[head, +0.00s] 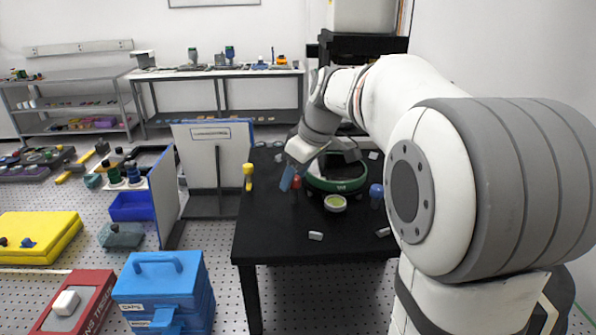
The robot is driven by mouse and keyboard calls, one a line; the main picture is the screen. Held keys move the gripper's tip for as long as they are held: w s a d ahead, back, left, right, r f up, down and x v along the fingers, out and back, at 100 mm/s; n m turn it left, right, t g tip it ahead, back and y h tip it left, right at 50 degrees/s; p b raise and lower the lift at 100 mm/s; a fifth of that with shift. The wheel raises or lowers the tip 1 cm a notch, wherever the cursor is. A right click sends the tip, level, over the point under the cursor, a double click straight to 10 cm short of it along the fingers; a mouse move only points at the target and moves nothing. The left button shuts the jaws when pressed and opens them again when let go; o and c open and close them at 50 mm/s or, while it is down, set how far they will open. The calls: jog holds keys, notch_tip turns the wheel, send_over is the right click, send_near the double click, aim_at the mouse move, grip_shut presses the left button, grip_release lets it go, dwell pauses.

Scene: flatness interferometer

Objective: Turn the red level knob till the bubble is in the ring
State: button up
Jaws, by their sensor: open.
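The red level knob (296,184) stands upright on the black table (275,235), left of the round bubble level (335,202). The level has a pale rim and a yellow-green face; the bubble and ring are too small to make out. My gripper (290,177) reaches down from the arm with its blue-tipped fingers at the upper left of the red knob. It is open; whether a finger touches the knob cannot be told.
A green-ringed instrument (338,184) stands behind the level, partly covered by my arm. A blue knob (376,192) is to the right, a yellow knob (248,171) to the left. White panels (220,150) stand left of the table. The table's front is mostly clear.

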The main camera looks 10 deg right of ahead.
jog(key=shift+c, duration=0.4)
jog(key=c, duration=0.8)
jog(key=shift+d, duration=0.35)
jog(key=shift+c, duration=0.4)
jog(key=shift+a, duration=0.35)
